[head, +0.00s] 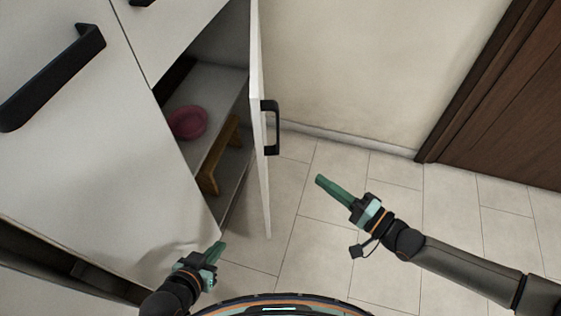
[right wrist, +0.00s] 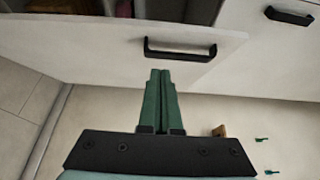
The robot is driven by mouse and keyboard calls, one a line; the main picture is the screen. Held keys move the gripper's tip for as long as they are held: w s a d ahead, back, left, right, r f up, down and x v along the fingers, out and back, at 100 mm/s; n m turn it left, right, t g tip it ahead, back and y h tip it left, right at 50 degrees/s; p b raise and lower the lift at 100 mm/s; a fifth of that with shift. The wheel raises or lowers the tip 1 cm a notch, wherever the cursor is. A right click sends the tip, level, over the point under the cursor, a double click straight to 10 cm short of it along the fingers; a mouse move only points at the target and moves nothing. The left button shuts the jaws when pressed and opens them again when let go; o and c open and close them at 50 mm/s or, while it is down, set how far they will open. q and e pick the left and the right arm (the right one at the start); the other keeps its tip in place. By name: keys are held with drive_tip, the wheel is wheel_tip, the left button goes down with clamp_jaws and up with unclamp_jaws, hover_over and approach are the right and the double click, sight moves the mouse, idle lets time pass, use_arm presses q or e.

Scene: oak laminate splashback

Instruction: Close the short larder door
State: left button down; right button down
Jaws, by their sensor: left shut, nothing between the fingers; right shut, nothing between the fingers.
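The short larder door (head: 259,160) is a pale panel that stands wide open, seen nearly edge-on in the head view. Its black bar handle (head: 271,127) is on the face towards the right. My right gripper (head: 319,180) is shut and empty, to the right of the door and apart from it in the head view. In the right wrist view its green fingers (right wrist: 160,74) point at the door face (right wrist: 95,43), with their tips just below the handle (right wrist: 180,51); contact cannot be told. My left gripper (head: 221,246) is shut and empty, low in front of the cabinet.
Inside the open larder are a pink-red bowl (head: 188,122) and a wooden object (head: 219,158). Another cabinet front with a black handle (head: 52,76) is at the left. Tiled floor (head: 340,235) is clear right of the door. A brown wooden door (head: 510,110) is at the far right.

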use_arm(q)
drive_tip(key=shift+s+a+f+b, duration=0.1)
drive_tip(key=shift+a+f+b, duration=0.15)
drive_tip(key=shift+f+b, duration=0.25)
use_arm(e)
drive_tip(key=s+a+x, duration=0.2)
drive_tip(key=x, duration=1)
drive_tip(key=shift+w, duration=0.2)
drive_tip(key=shift+a, duration=0.15)
